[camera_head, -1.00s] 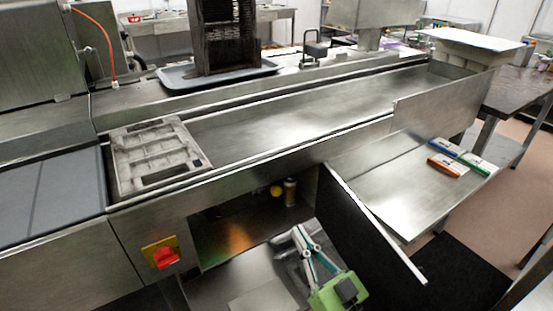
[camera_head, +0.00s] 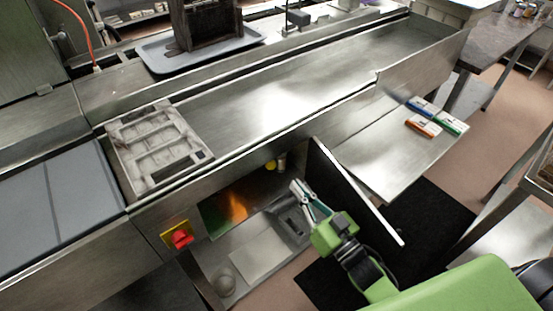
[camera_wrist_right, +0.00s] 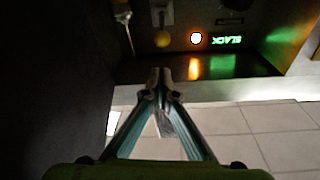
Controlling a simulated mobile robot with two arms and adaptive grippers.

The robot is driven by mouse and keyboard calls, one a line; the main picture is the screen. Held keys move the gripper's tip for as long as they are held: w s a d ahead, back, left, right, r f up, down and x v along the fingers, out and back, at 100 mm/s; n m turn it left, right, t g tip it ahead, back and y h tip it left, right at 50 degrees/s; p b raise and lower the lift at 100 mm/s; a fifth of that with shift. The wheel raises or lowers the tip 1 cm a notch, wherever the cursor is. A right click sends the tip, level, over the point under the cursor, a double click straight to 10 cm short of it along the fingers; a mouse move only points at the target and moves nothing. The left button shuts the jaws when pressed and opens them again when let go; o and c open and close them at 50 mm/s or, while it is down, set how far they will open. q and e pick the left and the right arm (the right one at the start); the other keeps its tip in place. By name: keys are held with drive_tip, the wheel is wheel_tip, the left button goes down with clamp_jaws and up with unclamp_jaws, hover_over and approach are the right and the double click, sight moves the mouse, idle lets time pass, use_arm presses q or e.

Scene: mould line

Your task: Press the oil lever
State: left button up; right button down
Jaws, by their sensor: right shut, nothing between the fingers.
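A round yellow knob (camera_head: 270,166) sits inside the open cabinet under the counter, beside a small pale cylinder (camera_head: 282,162). The knob also shows in the right wrist view (camera_wrist_right: 162,40), near a grey fitting. I cannot tell for certain which part is the oil lever. My right gripper (camera_head: 298,188) is at the cabinet opening, just below and right of the knob and apart from it. Its fingers are shut and empty, as the right wrist view shows (camera_wrist_right: 161,77). My left gripper is not in view.
The open cabinet door (camera_head: 355,195) stands just right of my right gripper. A red switch on a yellow plate (camera_head: 180,236) is on the front panel. A grey mould (camera_head: 155,147) lies in the counter channel.

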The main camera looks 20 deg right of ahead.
drive_tip(key=p+x, duration=0.2)
drive_tip(key=x, duration=0.8)
